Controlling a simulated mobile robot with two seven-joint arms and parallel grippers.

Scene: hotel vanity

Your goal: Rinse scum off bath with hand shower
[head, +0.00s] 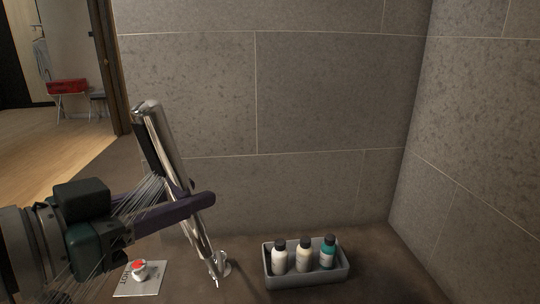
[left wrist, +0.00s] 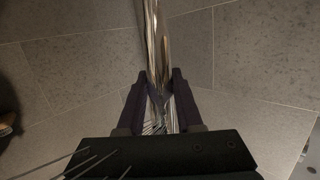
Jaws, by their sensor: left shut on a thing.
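The chrome hand shower (head: 163,135) stands tilted in the head view, its upper end leaning left and its dark face turned left. My left gripper (head: 201,193), with purple fingers, is shut on its shaft. In the left wrist view, the chrome shaft (left wrist: 157,45) runs up from between the fingers (left wrist: 157,92). Thin pale streaks like water jets (head: 139,195) fan down and left across the gripper. I cannot make out the bath or any scum. My right gripper is not in view.
A grey tray (head: 308,283) with three bottles stands on the brown surface (head: 375,265). A chrome fitting (head: 225,267) is left of it. A red-topped item (head: 139,269) sits on a pale card (head: 153,286). Tiled walls (head: 320,90) close the back and right.

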